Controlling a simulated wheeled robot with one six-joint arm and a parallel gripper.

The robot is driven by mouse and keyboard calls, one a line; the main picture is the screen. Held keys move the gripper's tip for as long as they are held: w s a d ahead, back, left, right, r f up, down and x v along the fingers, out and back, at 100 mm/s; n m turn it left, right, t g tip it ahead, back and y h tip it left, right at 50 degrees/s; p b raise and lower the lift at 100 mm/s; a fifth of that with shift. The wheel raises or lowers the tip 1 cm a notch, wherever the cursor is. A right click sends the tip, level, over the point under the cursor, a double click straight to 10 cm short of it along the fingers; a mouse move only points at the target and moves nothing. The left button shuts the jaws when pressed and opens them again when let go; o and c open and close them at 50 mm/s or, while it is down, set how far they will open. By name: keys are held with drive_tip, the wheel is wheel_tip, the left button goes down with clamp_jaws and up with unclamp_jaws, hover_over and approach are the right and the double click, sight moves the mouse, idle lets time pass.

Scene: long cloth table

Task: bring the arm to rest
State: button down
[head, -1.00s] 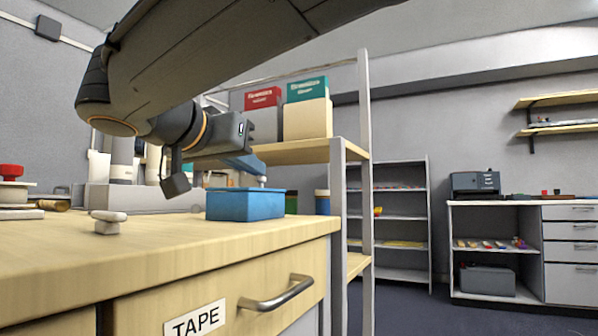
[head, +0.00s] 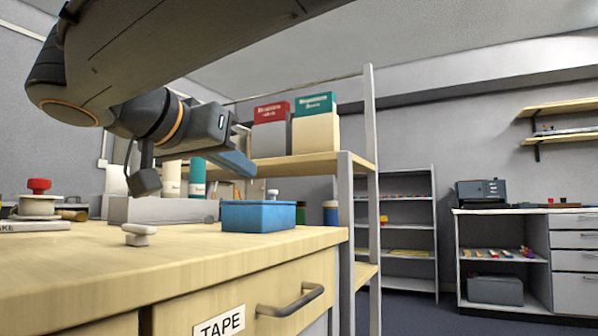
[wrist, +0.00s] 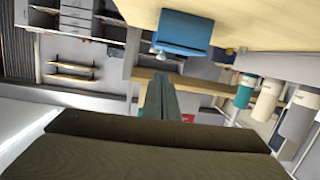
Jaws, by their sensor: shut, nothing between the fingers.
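My arm reaches across the top left of the head view. My gripper (head: 238,163) is at its end, above the table and just above and behind the blue box in the picture. In the wrist view my gripper (wrist: 160,82) shows as a narrow pair of fingers pressed together, with nothing between them. The gripper appears clear of the table.
A blue box (head: 258,217) with a small knob sits at the table's (head: 190,256) right end. A small pale knob-shaped piece (head: 139,235) and a red-topped stamp (head: 39,200) stand to the left.

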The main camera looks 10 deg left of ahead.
drive_tip(key=shift+v, duration=0.9)
